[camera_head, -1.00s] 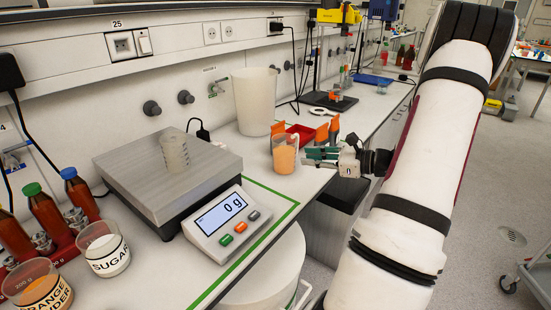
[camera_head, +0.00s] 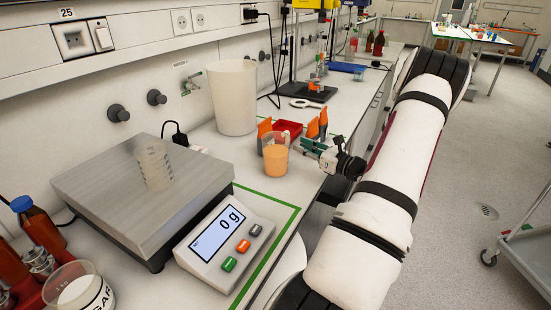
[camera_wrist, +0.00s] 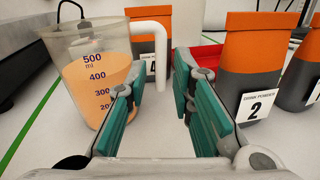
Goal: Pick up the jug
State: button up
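The jug (camera_head: 275,159) is a clear measuring jug with orange liquid, upright on the white bench beside the scale. In the wrist view the jug (camera_wrist: 92,85) is at the left, with blue volume marks and a white handle (camera_wrist: 161,56) on its right side. My gripper (camera_head: 313,147) is just right of the jug in the head view. In the wrist view my gripper (camera_wrist: 163,92) is open and empty, its green-padded fingers spread apart. The handle shows beyond the gap between the fingers; I cannot tell whether the left finger touches the jug.
Orange-topped powder bags (camera_wrist: 252,70) stand behind and right of the jug, near a red tray (camera_head: 288,131). A scale (camera_head: 150,205) reading 0 g holds a clear beaker (camera_head: 155,168). A tall white container (camera_head: 236,97) stands behind. A green line (camera_head: 268,248) marks the bench near its edge.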

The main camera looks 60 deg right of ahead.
jog(key=shift+w+d+p, duration=0.15)
jog(key=shift+w+d, duration=0.05)
jog(key=shift+w, duration=0.95)
jog(key=shift+w+d+p, duration=0.1)
jog(key=shift+w+d, duration=0.1)
jog(key=shift+w, duration=1)
jog(key=shift+w+d+p, duration=0.15)
jog(key=shift+w+d, duration=0.05)
jog(key=shift+w, duration=0.95)
grip_shut()
